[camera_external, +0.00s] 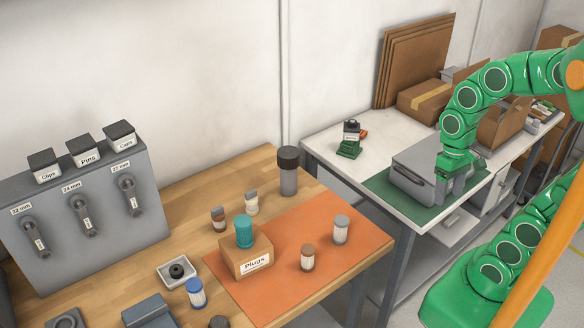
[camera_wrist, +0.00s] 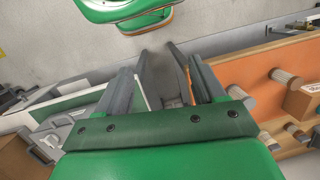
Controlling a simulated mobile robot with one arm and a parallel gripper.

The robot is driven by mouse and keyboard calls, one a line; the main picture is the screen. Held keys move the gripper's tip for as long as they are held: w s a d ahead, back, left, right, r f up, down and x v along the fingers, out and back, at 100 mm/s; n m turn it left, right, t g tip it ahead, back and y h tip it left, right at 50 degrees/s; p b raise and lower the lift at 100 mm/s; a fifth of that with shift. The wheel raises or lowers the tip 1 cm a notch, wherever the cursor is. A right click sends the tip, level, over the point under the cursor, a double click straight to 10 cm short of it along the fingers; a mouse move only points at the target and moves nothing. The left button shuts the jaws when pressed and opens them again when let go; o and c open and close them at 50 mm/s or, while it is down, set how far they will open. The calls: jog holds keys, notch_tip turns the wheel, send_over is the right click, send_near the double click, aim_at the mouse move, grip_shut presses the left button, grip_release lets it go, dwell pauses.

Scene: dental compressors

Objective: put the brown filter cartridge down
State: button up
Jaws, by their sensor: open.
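A small white cartridge with a brown cap (camera_external: 307,258) stands upright on the orange mat (camera_external: 345,262) in the external view. A second brown-topped one (camera_external: 218,218) stands on the bare wood beside the Plugs box; I cannot tell which is the filter cartridge meant. My gripper (camera_external: 452,184) is far to the right of both, by the grey case on the white bench. In the wrist view my gripper (camera_wrist: 163,62) has its two grey fingers apart, and no cartridge shows between them.
The cardboard Plugs box (camera_external: 245,262) with a teal piece on top stands on the mat's left part. A grey-capped cartridge (camera_external: 341,229) stands behind the brown one. A dark-lidded cylinder (camera_external: 288,172) stands at the back. The mat's front right is clear.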

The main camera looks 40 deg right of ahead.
jog(key=shift+n+h, duration=0.5)
jog(key=shift+h, duration=0.1)
jog(key=s+d, duration=0.1)
jog(key=d, duration=0.1)
jog(key=s+d, duration=0.2)
jog(key=shift+s+d+r, duration=0.1)
jog(key=shift+s+r, duration=0.05)
jog(key=shift+r, duration=0.25)
